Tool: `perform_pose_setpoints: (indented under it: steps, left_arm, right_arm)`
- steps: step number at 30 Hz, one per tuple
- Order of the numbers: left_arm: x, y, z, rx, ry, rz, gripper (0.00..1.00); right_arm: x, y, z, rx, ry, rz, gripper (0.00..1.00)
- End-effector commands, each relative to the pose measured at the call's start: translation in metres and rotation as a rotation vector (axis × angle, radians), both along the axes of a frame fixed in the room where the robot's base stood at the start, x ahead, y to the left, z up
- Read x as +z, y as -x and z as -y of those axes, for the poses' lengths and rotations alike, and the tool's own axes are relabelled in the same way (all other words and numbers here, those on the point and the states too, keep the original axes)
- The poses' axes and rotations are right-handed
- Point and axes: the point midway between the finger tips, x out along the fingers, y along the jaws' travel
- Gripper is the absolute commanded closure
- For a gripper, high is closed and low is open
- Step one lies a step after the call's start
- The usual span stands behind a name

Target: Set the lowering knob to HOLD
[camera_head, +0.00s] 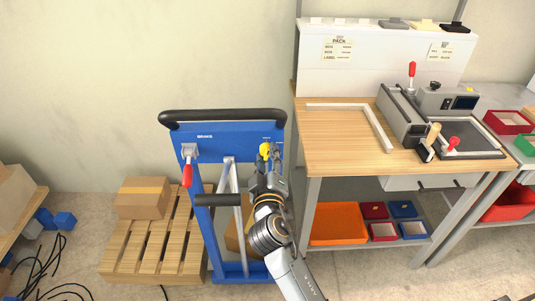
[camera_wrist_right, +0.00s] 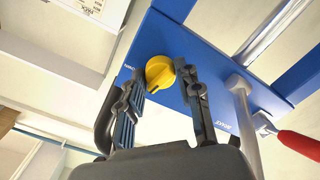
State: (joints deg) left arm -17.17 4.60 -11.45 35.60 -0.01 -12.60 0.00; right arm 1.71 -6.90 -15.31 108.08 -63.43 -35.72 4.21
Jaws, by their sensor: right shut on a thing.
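The yellow lowering knob (camera_head: 265,149) sits at the upper right of the blue panel (camera_head: 225,153) of a cart-like frame. My right gripper (camera_head: 268,158) reaches it from below and hides part of it. In the right wrist view the round yellow knob (camera_wrist_right: 160,72) is between the tips of the two fingers of my right gripper (camera_wrist_right: 168,82), which is shut on it. Small white lettering stands beside the knob on the blue panel (camera_wrist_right: 172,40), too small to read surely. Which setting the knob points to cannot be told. My left gripper is not in view.
A red-handled lever (camera_head: 187,172) hangs at the panel's left; it also shows in the right wrist view (camera_wrist_right: 298,144). A black push bar (camera_head: 222,115) tops the frame. A wooden workbench (camera_head: 335,150) stands close at right. A pallet with a carton (camera_head: 142,197) is at left.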

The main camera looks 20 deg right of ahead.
Motion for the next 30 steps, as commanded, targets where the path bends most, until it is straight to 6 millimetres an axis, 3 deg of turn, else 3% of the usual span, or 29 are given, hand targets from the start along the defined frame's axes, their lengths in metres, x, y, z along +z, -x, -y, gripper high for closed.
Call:
perform_pose_setpoints:
  steps: [12,30]
  left_arm:
    - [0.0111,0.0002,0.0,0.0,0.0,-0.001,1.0]
    - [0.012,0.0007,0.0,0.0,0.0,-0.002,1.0]
  right_arm:
    - [0.0029,-0.0004,-0.0003,0.002,0.204,-0.054,0.97]
    - [0.0025,-0.0005,-0.0002,0.002,0.24,-0.063,0.97]
